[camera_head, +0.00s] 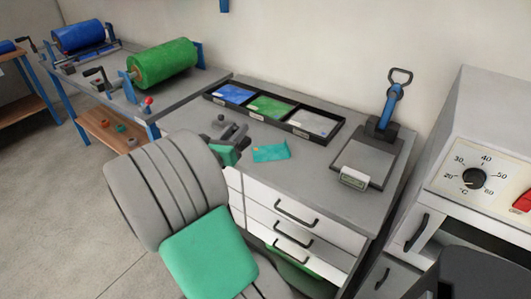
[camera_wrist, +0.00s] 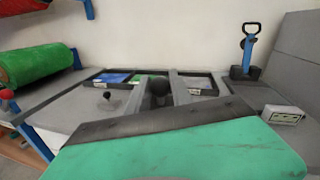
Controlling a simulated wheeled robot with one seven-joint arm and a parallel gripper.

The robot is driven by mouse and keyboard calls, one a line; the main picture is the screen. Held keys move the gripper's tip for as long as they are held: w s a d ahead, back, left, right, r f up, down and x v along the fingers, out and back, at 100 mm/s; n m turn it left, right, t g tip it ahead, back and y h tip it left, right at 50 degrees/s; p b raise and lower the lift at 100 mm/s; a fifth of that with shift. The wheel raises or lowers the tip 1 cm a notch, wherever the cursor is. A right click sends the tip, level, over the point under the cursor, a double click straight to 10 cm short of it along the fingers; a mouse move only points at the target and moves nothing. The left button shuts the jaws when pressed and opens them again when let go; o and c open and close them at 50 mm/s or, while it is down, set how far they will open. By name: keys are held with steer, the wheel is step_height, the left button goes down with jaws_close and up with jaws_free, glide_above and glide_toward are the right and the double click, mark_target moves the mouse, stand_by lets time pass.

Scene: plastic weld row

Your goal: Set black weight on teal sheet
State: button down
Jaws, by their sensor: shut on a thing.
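My gripper (camera_head: 236,132) is over the left part of the grey worktop. In the wrist view its two grey fingers (camera_wrist: 158,84) are closed on a black weight, whose round dark knob (camera_wrist: 160,92) shows between them. The weight's lower part is hidden, so I cannot tell whether it touches the worktop. The teal sheet (camera_head: 271,151) lies flat on the worktop, just right of my gripper in the head view. The sheet is apart from the weight and does not show in the wrist view.
Another small knobbed object (camera_wrist: 106,97) stands left of my fingers. Behind is a black tray (camera_head: 318,137) with blue, green and grey sheets. A blue-handled press or scale (camera_head: 368,160) stands at the right. A green roll (camera_head: 163,63) is at the left. Bare worktop surrounds the sheet.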

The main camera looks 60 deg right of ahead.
steer(key=s+d+f, duration=0.1)
steer(key=d+f, duration=0.2)
steer(key=d, duration=0.1)
steer(key=d+f+b, duration=0.1)
steer(key=d+f, duration=0.2)
steer(key=d, duration=0.2)
steer(key=s+d+f+b, duration=0.1)
steer(key=d+f, duration=0.1)
steer(key=d, duration=0.2)
steer(key=shift+s+d+f, duration=0.2)
steer(key=shift+s+f, duration=0.15)
steer(key=shift+f, duration=0.05)
steer(key=shift+d+f, duration=0.2)
steer(key=shift+f, duration=0.1)
step_height(320, 180, down, 4)
steer(key=shift+d+r+b, duration=0.15)
steer(key=shift+r+b, duration=0.1)
steer(key=shift+b, duration=0.3)
steer(key=shift+r, duration=0.15)
steer(key=c, duration=1.6)
jaws_free()
steer(key=shift+f, duration=0.3)
steer(key=o, duration=0.5)
steer(key=shift+c, duration=0.2)
